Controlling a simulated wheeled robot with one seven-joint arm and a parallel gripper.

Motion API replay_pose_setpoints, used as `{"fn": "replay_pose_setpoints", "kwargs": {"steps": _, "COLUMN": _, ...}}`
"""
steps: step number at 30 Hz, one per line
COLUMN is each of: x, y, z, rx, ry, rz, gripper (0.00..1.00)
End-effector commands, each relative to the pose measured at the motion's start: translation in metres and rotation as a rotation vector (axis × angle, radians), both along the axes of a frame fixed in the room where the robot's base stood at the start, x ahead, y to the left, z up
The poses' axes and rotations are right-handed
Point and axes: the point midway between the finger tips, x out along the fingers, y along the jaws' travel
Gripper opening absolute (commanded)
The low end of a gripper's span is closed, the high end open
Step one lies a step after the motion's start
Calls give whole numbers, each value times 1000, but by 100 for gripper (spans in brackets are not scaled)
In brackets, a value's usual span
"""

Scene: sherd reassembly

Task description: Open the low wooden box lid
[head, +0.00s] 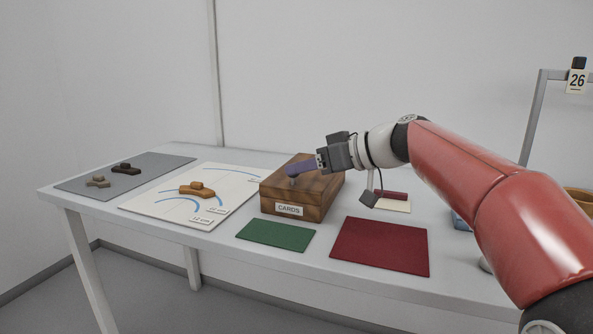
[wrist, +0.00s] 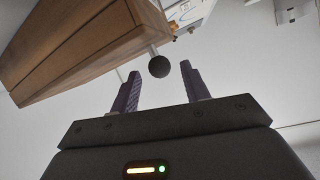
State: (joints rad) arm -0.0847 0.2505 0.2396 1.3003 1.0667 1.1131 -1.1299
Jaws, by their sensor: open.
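The low wooden box (head: 318,205) with a CARDS label on its front stands on the table, and its lid looks closed. In the wrist view the box (wrist: 75,50) fills the upper left. A dark round knob (wrist: 159,66) on a pale stem sticks out from it. In the wrist view my gripper (wrist: 161,88) is open, with the knob just beyond the gap between the purple fingertips. The fingers look apart from the knob and hold nothing.
A white board (head: 150,207) with blue curves and a tan sherd (head: 197,189) lies left of the box. A grey mat (head: 75,186) holds dark and tan sherds. A green mat (head: 276,235) and a dark red mat (head: 381,246) lie in front.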

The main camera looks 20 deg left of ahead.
Motion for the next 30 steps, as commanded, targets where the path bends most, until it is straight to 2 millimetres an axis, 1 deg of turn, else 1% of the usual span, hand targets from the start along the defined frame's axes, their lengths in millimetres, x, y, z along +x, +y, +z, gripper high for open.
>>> {"fn": "replay_pose_setpoints", "kwargs": {"steps": 1, "x": 1, "y": 8, "z": -3, "rx": 0, "ry": 2, "rz": 3, "gripper": 46}}
{"fn": "replay_pose_setpoints", "kwargs": {"steps": 3, "x": 3, "y": 17, "z": -6, "rx": 0, "ry": 1, "rz": 3, "gripper": 46}}
{"fn": "replay_pose_setpoints", "kwargs": {"steps": 7, "x": 5, "y": 28, "z": -11, "rx": 0, "ry": 1, "rz": 1, "gripper": 46}}
{"fn": "replay_pose_setpoints", "kwargs": {"steps": 10, "x": 6, "y": 31, "z": -13, "rx": 0, "ry": 1, "rz": -1, "gripper": 46}}
{"fn": "replay_pose_setpoints", "kwargs": {"steps": 17, "x": 6, "y": 31, "z": -13, "rx": 0, "ry": 0, "rz": -2, "gripper": 46}}
{"fn": "replay_pose_setpoints", "kwargs": {"steps": 20, "x": 6, "y": 31, "z": -13, "rx": -1, "ry": 1, "rz": -2, "gripper": 34}}
{"fn": "replay_pose_setpoints", "kwargs": {"steps": 27, "x": 6, "y": 31, "z": -13, "rx": -1, "ry": 1, "rz": -2, "gripper": 3}}
{"fn": "replay_pose_setpoints", "kwargs": {"steps": 28, "x": 6, "y": 31, "z": -13, "rx": -1, "ry": 1, "rz": -2, "gripper": 0}}
{"fn": "replay_pose_setpoints", "kwargs": {"steps": 30, "x": 6, "y": 31, "z": -13, "rx": -1, "ry": 1, "rz": -2, "gripper": 0}}
